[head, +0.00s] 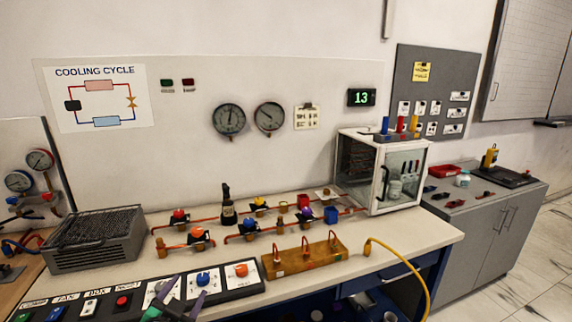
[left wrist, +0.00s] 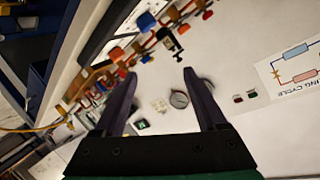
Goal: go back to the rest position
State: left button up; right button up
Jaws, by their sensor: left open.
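My left gripper (head: 184,296) shows at the bottom edge of the head view, with dark purple fingers and a green part, in front of the switch panel (head: 243,287). In the left wrist view the left gripper (left wrist: 160,74) is open, its two fingers wide apart with nothing between them. Behind the fingers that view shows the rig wall with a round gauge (left wrist: 179,99) and the bench fittings, tilted. My right gripper is in neither view.
The bench (head: 400,236) carries red pipes with coloured valves, a wooden block (head: 300,261) with hooked pipes, a grey finned unit (head: 95,240) and a glass-fronted cabinet (head: 385,170). A yellow hose (head: 408,263) hangs over the front edge. A grey side cabinet (head: 490,225) stands at right.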

pick_arm(q)
jog(key=s+a+f+n+g+h, duration=0.1)
jog(key=s+f+n+g, duration=0.3)
jog(key=s+f+g, duration=1.1)
jog(key=s+f+t, duration=0.1)
jog(key=s+f, duration=0.4)
jog(key=f, duration=0.9)
jog(key=s+f+t, duration=0.1)
jog(key=s+f, duration=0.3)
jog(key=f, duration=1)
jog(key=s+a+f, duration=0.3)
jog(key=s+f, duration=0.9)
jog(key=s, duration=0.3)
jog(key=shift+s+m+g, duration=0.2)
jog(key=shift+m+g, duration=0.1)
